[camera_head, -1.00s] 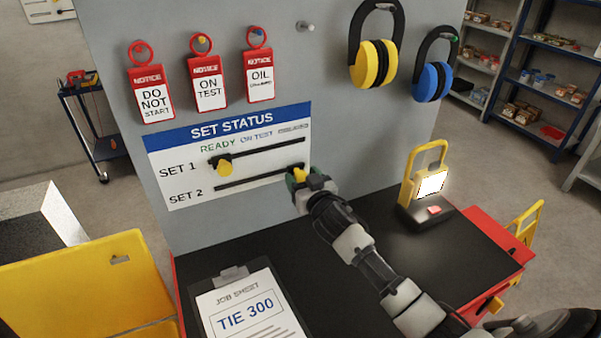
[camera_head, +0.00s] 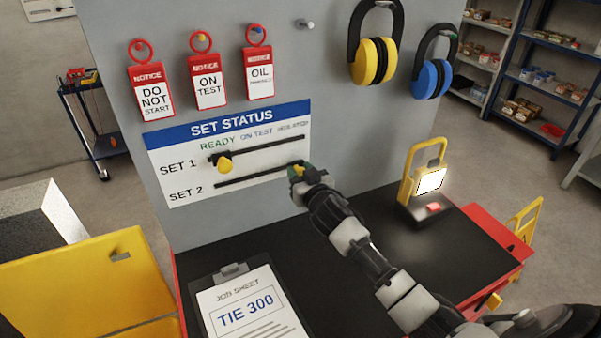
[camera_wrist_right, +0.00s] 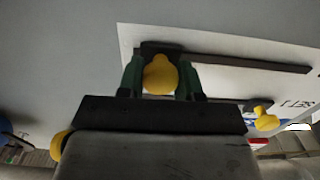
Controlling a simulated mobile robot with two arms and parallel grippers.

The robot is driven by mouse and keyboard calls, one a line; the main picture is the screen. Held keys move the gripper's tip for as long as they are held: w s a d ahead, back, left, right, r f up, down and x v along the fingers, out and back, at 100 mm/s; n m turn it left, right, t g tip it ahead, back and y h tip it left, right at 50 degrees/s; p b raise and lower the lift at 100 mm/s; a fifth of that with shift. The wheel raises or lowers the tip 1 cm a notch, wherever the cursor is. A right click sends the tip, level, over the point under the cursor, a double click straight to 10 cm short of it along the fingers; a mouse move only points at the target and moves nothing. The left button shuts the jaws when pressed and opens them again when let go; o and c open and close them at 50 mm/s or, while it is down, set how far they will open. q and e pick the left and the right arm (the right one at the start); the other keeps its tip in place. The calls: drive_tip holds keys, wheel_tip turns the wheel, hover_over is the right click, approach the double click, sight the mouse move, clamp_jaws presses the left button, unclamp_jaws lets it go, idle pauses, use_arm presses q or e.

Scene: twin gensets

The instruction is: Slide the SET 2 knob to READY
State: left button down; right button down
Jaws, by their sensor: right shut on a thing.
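The SET STATUS board (camera_head: 240,131) is on the grey panel, with READY at the left, ON TEST in the middle and a third label at the right. The SET 2 slot (camera_head: 245,178) is the lower one. My right gripper (camera_head: 299,171) is at the right end of that slot, shut on the yellow SET 2 knob (camera_wrist_right: 160,75). In the wrist view the knob sits between the two green fingers. The SET 1 knob (camera_head: 225,164) is at the left end of the upper slot, under READY; it also shows in the wrist view (camera_wrist_right: 266,121). My left gripper is not in view.
Red-and-white tags (camera_head: 208,85) and ear defenders (camera_head: 374,61) hang above. A clipboard (camera_head: 248,305) and a lit yellow lamp (camera_head: 430,181) are on the black bench top (camera_head: 385,220). A yellow panel (camera_head: 90,290) stands at the front left.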

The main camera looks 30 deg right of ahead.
drive_tip(key=a, duration=0.3)
drive_tip(key=a+b, duration=0.1)
drive_tip(key=a, duration=0.2)
drive_tip(key=a+b, duration=0.1)
drive_tip(key=a, duration=0.2)
drive_tip(key=shift+w+a, duration=0.1)
drive_tip(key=shift+w, duration=0.15)
drive_tip(key=c, duration=0.8)
unclamp_jaws()
drive_tip(key=shift+o, duration=0.2)
drive_tip(key=shift+s, duration=0.1)
drive_tip(key=s+b, duration=0.1)
drive_tip(key=s, duration=0.9)
drive_tip(key=shift+s+a+b, duration=0.2)
drive_tip(key=shift+s+b, duration=0.15)
drive_tip(key=shift+b, duration=0.05)
drive_tip(key=shift+f, duration=0.1)
